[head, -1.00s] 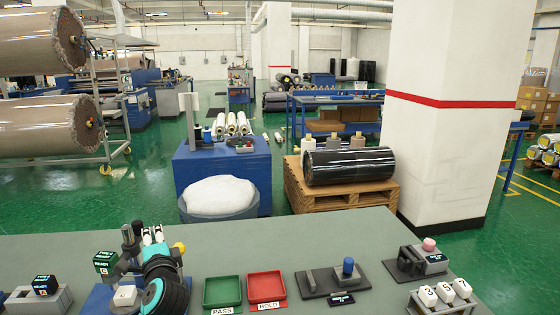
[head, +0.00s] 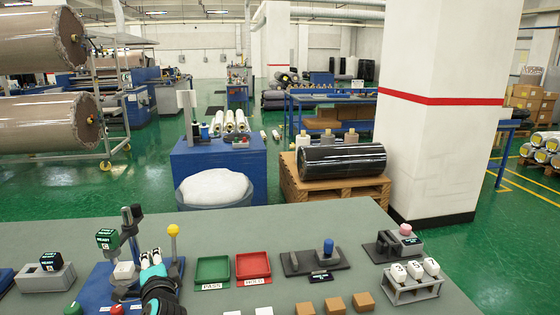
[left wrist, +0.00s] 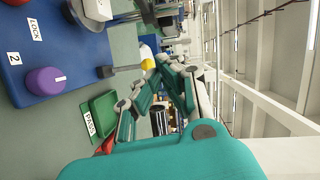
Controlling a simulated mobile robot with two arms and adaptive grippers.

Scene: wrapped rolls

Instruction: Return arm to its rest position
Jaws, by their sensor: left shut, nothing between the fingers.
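My left gripper (head: 150,257) is shut and empty, near the front left of the grey-green table (head: 290,222). Its fingertips are beside the blue panel (head: 97,290) and left of the green PASS tray (head: 212,269). In the left wrist view the teal and grey fingers (left wrist: 165,72) point away from the panel's surface, with nothing between them. My right gripper does not show.
A yellow-knobbed lever (head: 173,232) and a dark upright post with a READY cube (head: 107,240) stand close to the gripper. A red tray (head: 253,265), a black fixture (head: 312,259) and several orange-brown blocks (head: 333,305) lie to the right. A purple knob (left wrist: 46,81) sits on the panel.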

